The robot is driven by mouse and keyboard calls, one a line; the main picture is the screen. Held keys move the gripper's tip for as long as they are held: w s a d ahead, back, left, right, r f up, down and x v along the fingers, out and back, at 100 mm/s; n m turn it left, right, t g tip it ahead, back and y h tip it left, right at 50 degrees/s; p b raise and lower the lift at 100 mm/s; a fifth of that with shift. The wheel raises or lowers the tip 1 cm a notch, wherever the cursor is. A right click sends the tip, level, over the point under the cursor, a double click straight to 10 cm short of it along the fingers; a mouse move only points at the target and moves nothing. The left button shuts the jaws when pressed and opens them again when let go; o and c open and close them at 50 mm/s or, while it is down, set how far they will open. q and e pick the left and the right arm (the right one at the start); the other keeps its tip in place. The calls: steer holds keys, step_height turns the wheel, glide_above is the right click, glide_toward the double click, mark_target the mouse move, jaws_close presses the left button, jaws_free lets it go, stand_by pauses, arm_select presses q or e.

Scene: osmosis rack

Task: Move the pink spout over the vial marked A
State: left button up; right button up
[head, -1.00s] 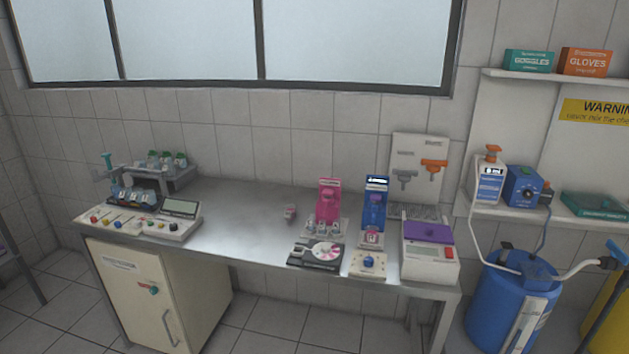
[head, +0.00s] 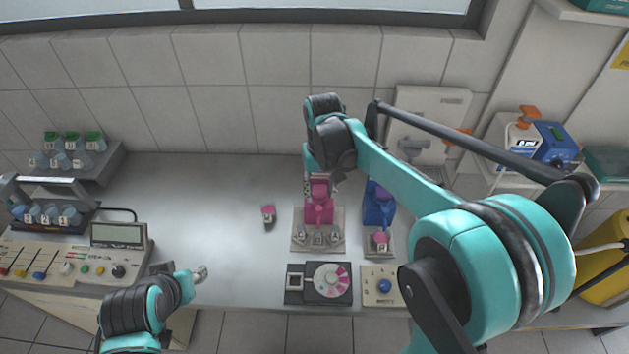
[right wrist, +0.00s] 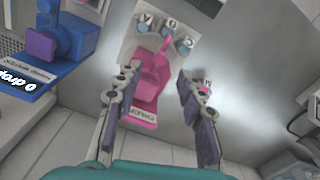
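The pink dispenser (head: 319,207) stands on a light base with three small vials before it. In the right wrist view, its pink spout (right wrist: 163,50) points nearest the middle vial (right wrist: 167,30), marked B. The vial that looks marked A, upside down (right wrist: 145,25), is at the left there; the third vial (right wrist: 183,46) is at the right. My right gripper (right wrist: 157,80) is open above the dispenser, its fingers spread on either side of the pink body; I see no contact. It also shows in the head view (head: 324,176). My left gripper (head: 200,273) is low over the table's front; its fingers are unclear.
A blue dispenser (head: 378,203) stands close to the right of the pink one. A black device with a pink-and-white dial (head: 329,281) is in front. A small pink-topped vial (head: 268,214) stands to the left. The table's left middle is clear.

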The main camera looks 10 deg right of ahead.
mark_target(319, 209)
steer(key=shift+w, duration=0.3)
steer(key=shift+f, duration=0.35)
step_height(319, 209, down, 7)
steer(key=shift+b, duration=1.05)
jaws_close()
